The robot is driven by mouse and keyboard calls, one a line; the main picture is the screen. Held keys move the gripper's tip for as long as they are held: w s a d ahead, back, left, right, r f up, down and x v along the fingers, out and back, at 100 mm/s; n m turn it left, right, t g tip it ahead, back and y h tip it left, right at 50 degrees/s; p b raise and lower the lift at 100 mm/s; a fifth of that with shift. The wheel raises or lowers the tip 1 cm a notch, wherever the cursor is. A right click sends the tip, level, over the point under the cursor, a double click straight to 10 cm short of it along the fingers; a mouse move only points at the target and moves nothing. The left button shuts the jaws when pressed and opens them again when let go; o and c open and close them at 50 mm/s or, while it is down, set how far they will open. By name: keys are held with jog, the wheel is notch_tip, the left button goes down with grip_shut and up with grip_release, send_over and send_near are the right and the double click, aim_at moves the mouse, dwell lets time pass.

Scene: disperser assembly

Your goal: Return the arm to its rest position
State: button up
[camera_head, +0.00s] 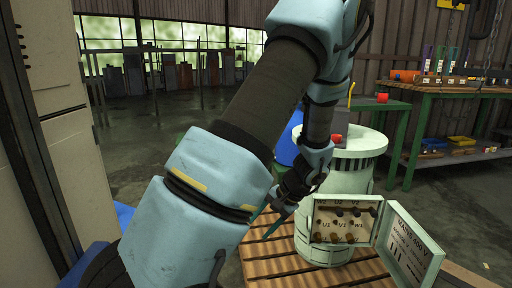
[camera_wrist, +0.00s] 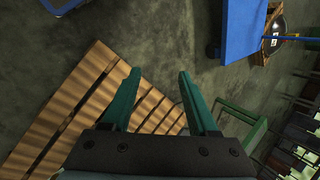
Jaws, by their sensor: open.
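My gripper (camera_wrist: 156,98) is open and empty in the wrist view, its two green fingers apart over the edge of a slatted wooden pallet and the grey floor. In the head view my arm reaches forward across the middle, and my gripper (camera_head: 272,222) hangs low, just left of a pale green motor-like machine (camera_head: 345,170). The machine stands upright on the wooden pallet (camera_head: 262,262). Its terminal box (camera_head: 343,222) is open, with labels and several terminals showing, and its lid (camera_head: 408,250) is swung out to the right. I cannot tell whether any finger touches the machine.
A green workbench (camera_head: 455,90) with coloured bins stands at the right, a smaller green table (camera_head: 385,105) behind the machine. A blue drum (camera_head: 289,150) is partly hidden by my arm. Pale cabinets (camera_head: 60,130) stand close on the left.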

jog(key=s+a+r+n+h+p, duration=0.1)
jog(key=s+a+r+n+h, duration=0.25)
jog(key=s+r, duration=0.2)
jog(key=s+a+r+n+h, duration=0.3)
jog(key=s+a+r, duration=0.15)
jog(key=r, duration=0.25)
notch_tip(320, 180, up, 24)
jog(key=w+p, duration=0.1)
jog(key=p, duration=2.4)
jog(key=shift+a+r, duration=0.2)
jog(key=shift+r, duration=0.05)
jog(key=shift+m, duration=0.25)
